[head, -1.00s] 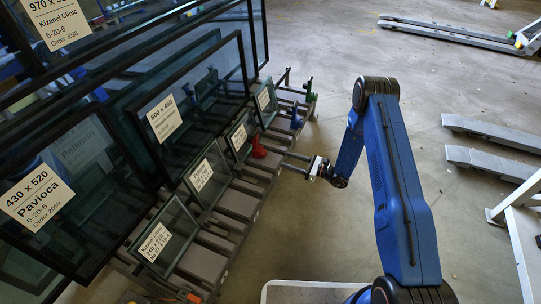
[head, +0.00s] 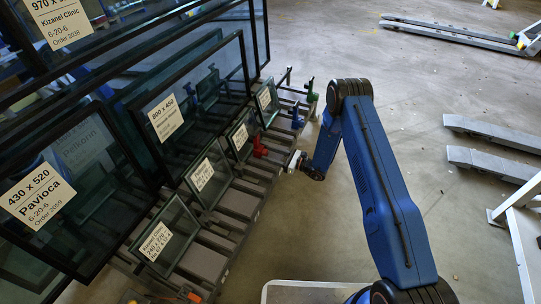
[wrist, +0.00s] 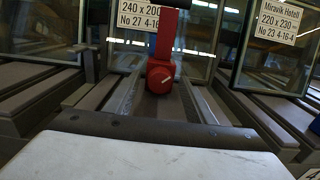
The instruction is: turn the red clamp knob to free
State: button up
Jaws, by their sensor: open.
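The red clamp knob (head: 259,147) sits on the rail of the glass rack, in front of a small framed pane. In the wrist view the red knob (wrist: 159,74) is just above the middle, with a short slanted pale mark on its round front and a red upright part above it. My gripper (head: 277,156) is open, just right of the red knob in the head view and pointing toward it. It appears apart from the knob, though contact is hard to judge. The fingertips are small in the head view and not clear in the wrist view.
A blue clamp (head: 297,119) and a green clamp (head: 310,92) stand farther along the rack. Labelled glass panes (head: 201,174) lean close behind the red knob.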

jog(key=shift+c, duration=0.3)
jog(key=c, duration=1)
jog(key=shift+s+n, duration=0.1)
jog(key=shift+n, duration=2.3)
jog(key=o, duration=1.1)
jog(key=shift+c, duration=0.2)
jog(key=v, duration=1.7)
jog(key=shift+d, duration=0.2)
